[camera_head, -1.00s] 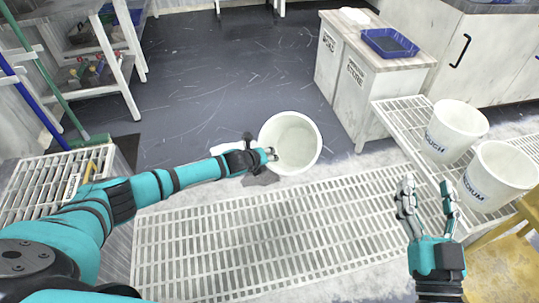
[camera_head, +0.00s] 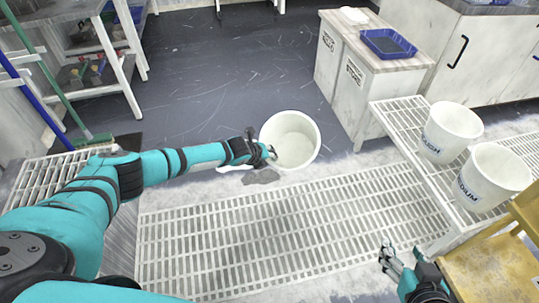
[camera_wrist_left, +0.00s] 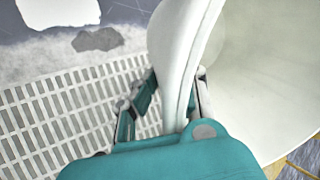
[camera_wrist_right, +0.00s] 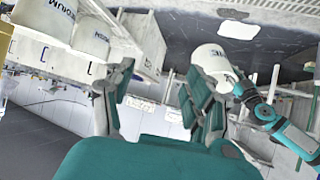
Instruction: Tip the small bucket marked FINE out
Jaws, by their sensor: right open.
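A white bucket (camera_head: 290,140) hangs over the grating's far edge at the end of my left arm, its pale inside facing the head camera. No loose contents can be made out in it. In the right wrist view the bucket (camera_wrist_right: 211,65) shows part of a dark label that looks like FINE. My left gripper (camera_head: 268,152) is shut on its rim; in the left wrist view the bucket wall (camera_wrist_left: 178,60) passes between the fingers. Whether it is tilted is hard to tell. My right gripper (camera_head: 402,251) is open and empty at lower right, well apart from the bucket.
Two white buckets, ROUGH (camera_head: 451,130) and MEDIUM (camera_head: 493,178), stand on a slatted rack at right. A cabinet holds a blue tray (camera_head: 388,43). A yellow wooden stool (camera_head: 490,268) stands near my right gripper. The floor grating (camera_head: 290,235) is clear.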

